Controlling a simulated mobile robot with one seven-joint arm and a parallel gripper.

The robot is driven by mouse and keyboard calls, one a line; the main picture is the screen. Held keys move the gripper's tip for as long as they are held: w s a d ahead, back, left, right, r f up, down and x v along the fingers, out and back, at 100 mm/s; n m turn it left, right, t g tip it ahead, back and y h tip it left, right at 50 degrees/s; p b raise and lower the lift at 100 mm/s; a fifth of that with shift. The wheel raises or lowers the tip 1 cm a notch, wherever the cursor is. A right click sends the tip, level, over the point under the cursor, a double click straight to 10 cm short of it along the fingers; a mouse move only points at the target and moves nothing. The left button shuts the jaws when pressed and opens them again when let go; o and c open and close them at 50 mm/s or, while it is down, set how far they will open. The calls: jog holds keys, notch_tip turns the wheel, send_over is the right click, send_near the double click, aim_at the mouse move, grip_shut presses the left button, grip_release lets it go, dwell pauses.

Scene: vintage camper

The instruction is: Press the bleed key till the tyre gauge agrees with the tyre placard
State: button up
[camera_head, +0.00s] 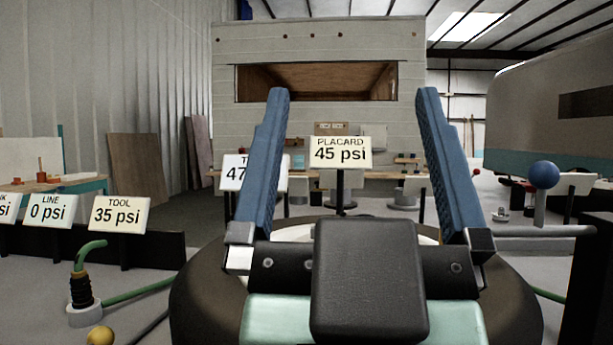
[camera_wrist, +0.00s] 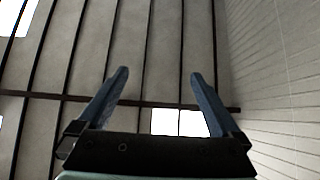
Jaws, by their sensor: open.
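The placard (camera_head: 341,152) stands upright in the middle of the head view and reads 45 psi. A white sign (camera_head: 234,172) beginning with "T" and "47" stands behind it to the left, partly hidden by my gripper's left finger; it may be the tyre gauge. A dark round tyre (camera_head: 205,290) lies low behind my gripper, which covers its middle. I cannot pick out the bleed key. My gripper (camera_head: 353,95) is open and empty, its blue fingers pointing up either side of the placard.
At left are signs LINE 0 psi (camera_head: 50,211) and TOOL 35 psi (camera_head: 120,216), a green hose fitting (camera_head: 84,290) and a yellow ball (camera_head: 100,336). A blue-knobbed lever (camera_head: 544,175) stands at right. A camper (camera_head: 310,50) and a bench are behind.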

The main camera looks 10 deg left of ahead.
grip_shut()
dwell(0.3)
dwell(1.2)
